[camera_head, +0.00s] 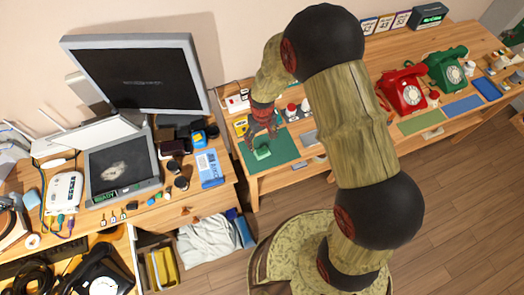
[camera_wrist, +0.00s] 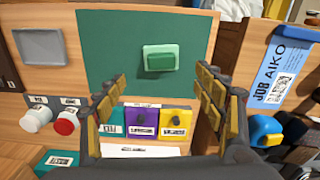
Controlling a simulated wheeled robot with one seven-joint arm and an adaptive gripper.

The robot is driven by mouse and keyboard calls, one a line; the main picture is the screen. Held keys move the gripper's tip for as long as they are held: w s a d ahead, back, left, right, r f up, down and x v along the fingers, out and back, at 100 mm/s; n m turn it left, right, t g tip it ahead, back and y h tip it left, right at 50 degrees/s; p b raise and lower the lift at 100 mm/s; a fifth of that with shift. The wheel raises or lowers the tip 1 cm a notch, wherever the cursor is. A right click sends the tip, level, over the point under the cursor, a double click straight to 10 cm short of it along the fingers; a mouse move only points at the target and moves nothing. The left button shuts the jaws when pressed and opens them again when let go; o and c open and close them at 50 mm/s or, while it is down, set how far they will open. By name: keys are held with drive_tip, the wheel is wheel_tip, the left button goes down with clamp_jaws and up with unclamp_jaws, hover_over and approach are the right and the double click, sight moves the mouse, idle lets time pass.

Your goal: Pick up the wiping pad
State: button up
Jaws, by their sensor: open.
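A small green block-like pad (camera_wrist: 161,58), which looks like the wiping pad, lies on a dark green mat (camera_wrist: 105,40). It has a lighter green base and a darker raised top. In the head view the pad (camera_head: 263,153) sits on the mat (camera_head: 284,145) at the left end of the wooden bench. My gripper (camera_wrist: 160,90) is open, with its fingers spread wide and nothing between them. In the head view my gripper (camera_head: 262,128) hovers beside the pad, apart from it. The pad shows fully in the wrist view, beyond the fingertips.
Labelled teal, purple and yellow blocks (camera_wrist: 142,122) stand near the mat. Red and white capped containers (camera_wrist: 66,122) and a grey tray (camera_wrist: 38,46) are close by. A blue card (camera_head: 209,168) lies on the left desk. Red (camera_head: 402,92) and green phones (camera_head: 446,70) stand farther right.

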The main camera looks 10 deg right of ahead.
sight(262, 150)
drive_tip(key=f, duration=0.2)
drive_tip(key=f+b, duration=0.1)
drive_tip(key=f, duration=0.4)
drive_tip(key=shift+s+f, duration=0.25)
drive_tip(key=shift+f, duration=0.15)
drive_tip(key=c, duration=0.3)
drive_tip(key=c, duration=0.9)
